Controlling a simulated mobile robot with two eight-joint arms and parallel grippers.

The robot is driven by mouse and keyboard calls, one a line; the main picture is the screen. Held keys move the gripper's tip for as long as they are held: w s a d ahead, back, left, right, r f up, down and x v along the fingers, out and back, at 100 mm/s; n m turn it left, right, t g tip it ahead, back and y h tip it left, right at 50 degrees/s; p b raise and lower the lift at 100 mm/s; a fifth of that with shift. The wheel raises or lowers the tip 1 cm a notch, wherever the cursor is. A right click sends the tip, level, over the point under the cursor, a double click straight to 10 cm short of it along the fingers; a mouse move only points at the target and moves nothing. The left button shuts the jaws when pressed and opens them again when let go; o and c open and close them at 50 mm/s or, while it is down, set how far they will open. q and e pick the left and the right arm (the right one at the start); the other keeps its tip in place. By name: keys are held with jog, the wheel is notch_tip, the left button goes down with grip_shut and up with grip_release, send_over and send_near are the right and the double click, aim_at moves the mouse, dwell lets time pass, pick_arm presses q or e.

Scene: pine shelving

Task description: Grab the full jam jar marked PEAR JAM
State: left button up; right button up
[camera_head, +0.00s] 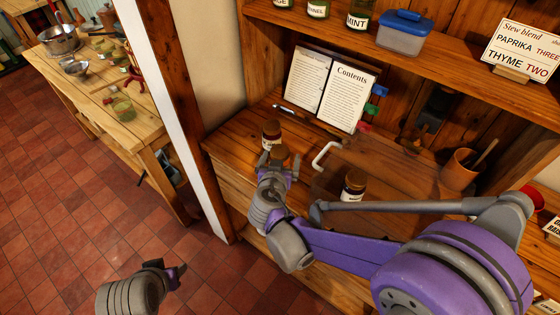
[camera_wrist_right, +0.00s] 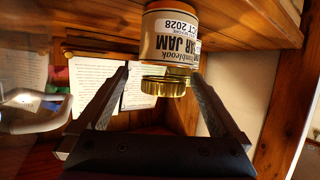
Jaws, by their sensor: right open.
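A jam jar with a gold lid shows upside down in the right wrist view (camera_wrist_right: 170,38). The end of its label's name reads "AR JAM", with "CT 2028" on another label. My right gripper (camera_wrist_right: 158,82) is open, its fingers on either side of the lid end, with gaps visible. In the head view, the right gripper (camera_head: 279,168) is over the desk, and a brown lid (camera_head: 281,152) shows at its fingers. A dark-lidded jar (camera_head: 271,130) stands just behind, and another jar (camera_head: 354,185) stands to the right; their labels are unreadable. Fill levels cannot be told. My left gripper (camera_head: 174,276) is low over the floor.
An open book (camera_head: 325,88) leans at the back. A brown pot (camera_head: 460,170) stands right. The upper shelf (camera_head: 330,28) holds jars and a blue-lidded box (camera_head: 404,33). My right forearm crosses the desk's front.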

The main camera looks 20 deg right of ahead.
jog(key=x, duration=0.5)
jog(key=shift+w+a, duration=0.2)
jog(key=shift+s, duration=0.1)
jog(key=shift+c, duration=0.2)
grip_shut()
